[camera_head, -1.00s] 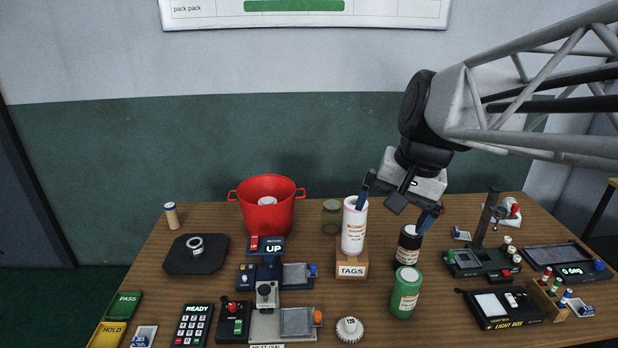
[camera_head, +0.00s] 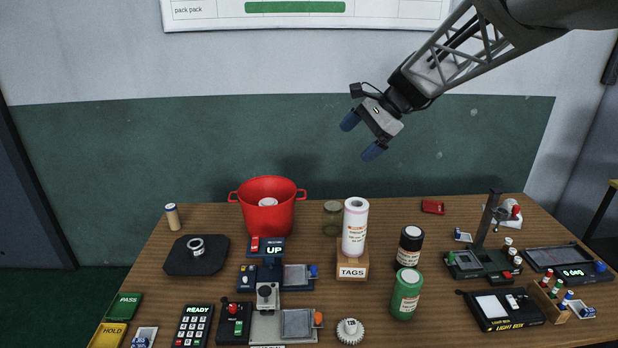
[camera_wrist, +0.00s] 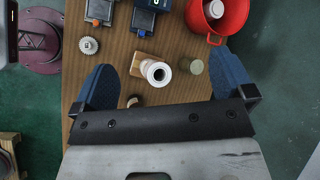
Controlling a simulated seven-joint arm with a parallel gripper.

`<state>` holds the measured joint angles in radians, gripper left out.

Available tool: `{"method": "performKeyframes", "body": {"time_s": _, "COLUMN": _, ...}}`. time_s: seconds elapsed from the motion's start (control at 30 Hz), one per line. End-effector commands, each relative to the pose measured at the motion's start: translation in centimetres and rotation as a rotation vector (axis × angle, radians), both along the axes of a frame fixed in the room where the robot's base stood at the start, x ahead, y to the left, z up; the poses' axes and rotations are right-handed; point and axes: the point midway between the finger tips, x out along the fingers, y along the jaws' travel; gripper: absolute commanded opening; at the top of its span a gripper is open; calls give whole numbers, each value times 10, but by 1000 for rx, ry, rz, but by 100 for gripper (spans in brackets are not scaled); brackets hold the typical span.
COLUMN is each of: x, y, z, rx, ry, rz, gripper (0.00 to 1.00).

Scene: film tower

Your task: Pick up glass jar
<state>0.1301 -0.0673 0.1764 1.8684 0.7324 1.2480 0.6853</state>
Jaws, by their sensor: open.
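The glass jar (camera_head: 332,217) is a greenish, see-through jar with a tan lid. It stands upright at the back of the table, between the red pot and the white canister, which partly hides its right edge. In the wrist view the jar (camera_wrist: 197,66) shows from above, right of the white canister. My gripper (camera_head: 362,136) is open and empty, high above the back of the table, up and to the right of the jar. In the wrist view its blue fingers (camera_wrist: 163,80) are spread wide, with the jar lying between them, nearer the right finger.
The tall white canister (camera_head: 354,228) stands on the TAGS box (camera_head: 352,264), close to the jar. The red pot (camera_head: 267,206) stands left of the jar. A black jar (camera_head: 409,249) and a green canister (camera_head: 405,294) are to the right. The air around my gripper is clear.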

Motion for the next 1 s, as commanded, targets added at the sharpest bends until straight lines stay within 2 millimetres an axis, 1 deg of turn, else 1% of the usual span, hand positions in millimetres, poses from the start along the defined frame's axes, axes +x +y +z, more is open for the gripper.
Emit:
{"method": "performKeyframes", "body": {"time_s": 0.03, "x": 15, "y": -2, "z": -3, "rx": 26, "ry": 20, "rz": -26, "gripper": 100}}
{"method": "performKeyframes", "body": {"time_s": 0.1, "x": 34, "y": -4, "z": -5, "rx": 65, "ry": 49, "rz": -61, "gripper": 100}}
{"method": "performKeyframes", "body": {"time_s": 0.37, "x": 103, "y": -14, "z": -16, "rx": 210, "ry": 154, "rz": -191, "gripper": 100}}
{"method": "performKeyframes", "body": {"time_s": 0.6, "x": 166, "y": -27, "z": -31, "rx": 346, "ry": 255, "rz": -300, "gripper": 100}}
{"method": "performKeyframes", "body": {"time_s": 0.7, "x": 189, "y": -34, "z": -38, "rx": 397, "ry": 293, "rz": -338, "gripper": 100}}
{"method": "performKeyframes", "body": {"time_s": 0.8, "x": 205, "y": -39, "z": -43, "rx": 437, "ry": 323, "rz": -366, "gripper": 100}}
{"method": "performKeyframes", "body": {"time_s": 1.0, "x": 229, "y": -46, "z": -52, "rx": 491, "ry": 365, "rz": -403, "gripper": 100}}
